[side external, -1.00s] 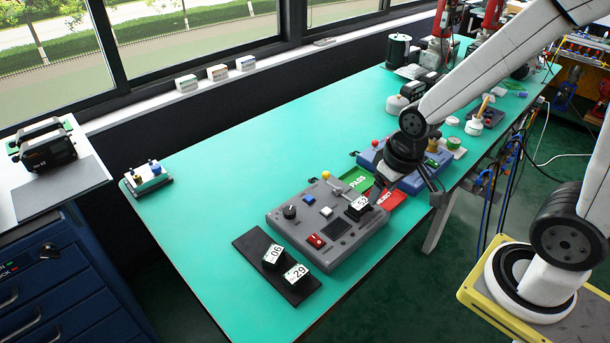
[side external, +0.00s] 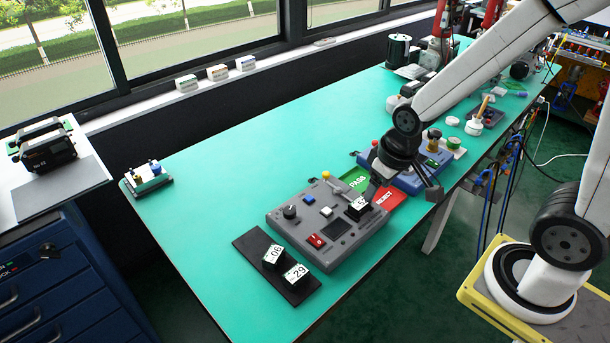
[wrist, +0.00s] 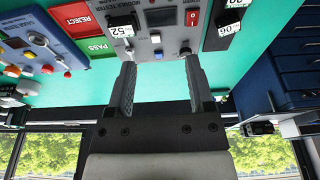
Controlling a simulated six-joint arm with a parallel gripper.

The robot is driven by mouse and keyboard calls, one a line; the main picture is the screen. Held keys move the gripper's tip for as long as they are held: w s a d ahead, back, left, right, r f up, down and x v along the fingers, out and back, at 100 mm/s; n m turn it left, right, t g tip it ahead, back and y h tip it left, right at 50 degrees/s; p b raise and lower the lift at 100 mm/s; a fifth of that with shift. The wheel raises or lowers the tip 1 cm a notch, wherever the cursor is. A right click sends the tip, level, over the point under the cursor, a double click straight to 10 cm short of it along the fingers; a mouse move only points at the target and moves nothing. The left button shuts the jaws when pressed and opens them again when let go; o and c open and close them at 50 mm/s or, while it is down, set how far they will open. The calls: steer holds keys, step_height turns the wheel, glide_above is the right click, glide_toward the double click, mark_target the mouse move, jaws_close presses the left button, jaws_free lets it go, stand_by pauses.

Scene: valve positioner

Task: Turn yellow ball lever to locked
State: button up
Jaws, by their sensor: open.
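The yellow ball lever (side external: 326,175) stands at the back edge of the grey tester box (side external: 290,231), its ball up. I cannot make the ball out in the wrist view. My gripper (side external: 403,192) is open and empty, to the right of the lever, near the tester's right end and the cards. In the wrist view my gripper's two fingers (wrist: 160,72) are spread wide, reaching toward the edge of the tester box (wrist: 172,28). The markings for the lever's positions are too small to read.
A blue box (side external: 408,181) stands beyond, partly behind my gripper. A black tray (side external: 250,245) holds two blocks.

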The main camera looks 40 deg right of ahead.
steer(key=w+d+f+n+g, duration=0.15)
steer(key=w+d, duration=0.25)
steer(key=w, duration=0.9)
steer(key=n, duration=0.1)
glide_above(326, 172)
steer(key=shift+g, duration=0.45)
steer(key=f, duration=0.7)
steer(key=shift+s+a, duration=0.35)
steer(key=shift+a, duration=0.05)
steer(key=shift+w+d+f, duration=0.3)
steer(key=shift+w+f, duration=0.05)
steer(key=shift+f, duration=3.85)
jaws_close()
